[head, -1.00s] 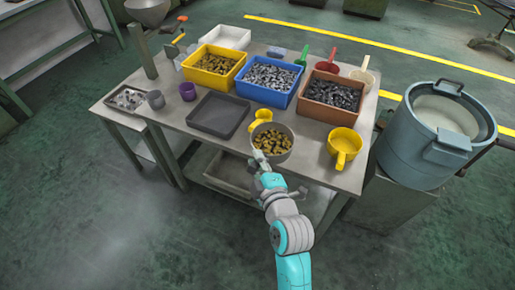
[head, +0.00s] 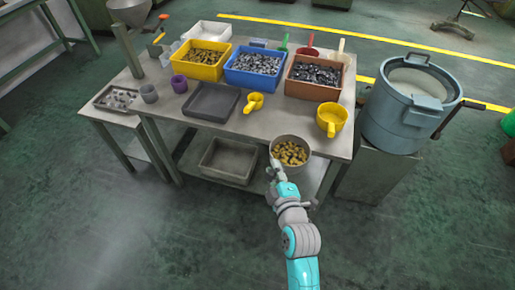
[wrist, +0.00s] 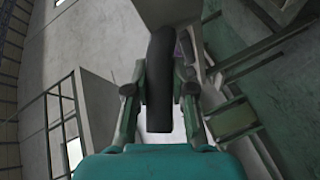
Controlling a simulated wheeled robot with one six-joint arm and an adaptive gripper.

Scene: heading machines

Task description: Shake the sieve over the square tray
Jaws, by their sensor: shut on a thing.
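My gripper (head: 275,174) is shut on the dark handle (wrist: 159,80) of a round grey sieve (head: 277,144). The sieve holds many brass-coloured pieces (head: 290,154) and looks about level. In the head view it shows at the table's front edge, right of centre; its height above the table is hard to tell. The dark grey square tray (head: 203,113) lies on the table, left of and behind the sieve, and looks empty. The sieve is apart from it. In the wrist view the sieve's bowl is not clearly seen.
Behind stand yellow (head: 199,72), blue (head: 233,77) and brown (head: 293,88) bins of small parts. A small yellow scoop (head: 254,101) and a larger yellow cup (head: 331,118) stand nearer. A blue-grey drum (head: 390,128) is at the right. Another tray (head: 225,176) sits below.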

